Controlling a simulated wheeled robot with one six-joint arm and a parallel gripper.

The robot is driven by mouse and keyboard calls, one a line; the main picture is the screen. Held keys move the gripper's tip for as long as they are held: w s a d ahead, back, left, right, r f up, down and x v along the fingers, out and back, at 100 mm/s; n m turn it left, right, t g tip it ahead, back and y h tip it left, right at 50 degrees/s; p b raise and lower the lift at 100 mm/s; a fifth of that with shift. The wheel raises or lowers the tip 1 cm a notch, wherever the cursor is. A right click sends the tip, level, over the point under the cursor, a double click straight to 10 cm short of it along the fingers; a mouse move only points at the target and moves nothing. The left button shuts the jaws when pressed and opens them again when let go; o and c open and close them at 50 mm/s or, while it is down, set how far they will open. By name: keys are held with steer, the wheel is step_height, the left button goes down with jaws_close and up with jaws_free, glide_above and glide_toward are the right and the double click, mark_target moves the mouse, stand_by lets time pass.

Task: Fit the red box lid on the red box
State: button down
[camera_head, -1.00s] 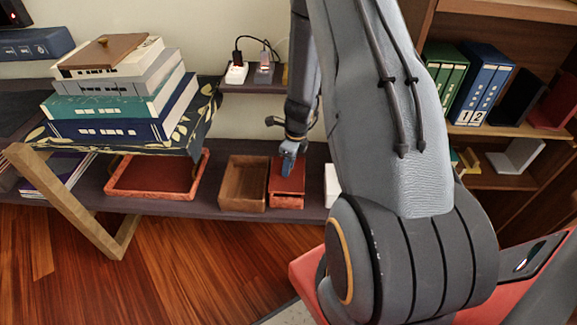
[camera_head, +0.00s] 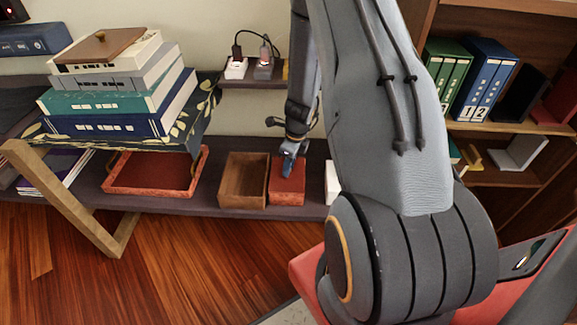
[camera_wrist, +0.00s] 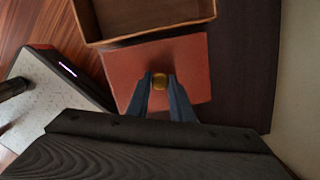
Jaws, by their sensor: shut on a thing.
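The red box (camera_head: 287,198) stands on the low dark shelf, right of an open brown wooden box. The flat red lid (camera_wrist: 190,62) lies over the box top, its edges roughly in line with the box in the head view. The lid has a small round brass-coloured knob (camera_wrist: 160,81). My gripper (camera_wrist: 161,84) comes down from above with a finger on each side of the knob, shut on it. It also shows in the head view (camera_head: 287,172), over the lid. I cannot tell whether a thin gap is left between lid and box.
The open wooden box (camera_head: 243,197) stands close beside the red box on its left. A red tray (camera_head: 125,190) lies farther left, below a stack of books (camera_head: 110,105). A white object (camera_head: 332,184) is just right. A small upper shelf (camera_head: 252,82) holds plugged-in devices.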

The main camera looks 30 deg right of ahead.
mark_target(291, 175)
steer(key=shift+f, duration=0.1)
steer(key=c, duration=1.5)
jaws_free()
steer(key=shift+s+d+r+p, duration=0.15)
steer(key=shift+r+p, duration=0.1)
steer(key=shift+r, duration=1.05)
steer(key=shift+s+d+r+p, duration=0.15)
steer(key=shift+r+p, duration=0.1)
steer(key=shift+r, duration=1.05)
steer(key=shift+s+d+r+p, duration=0.15)
steer(key=shift+r+p, duration=0.1)
steer(key=shift+r, duration=1.05)
steer(key=shift+a, duration=0.15)
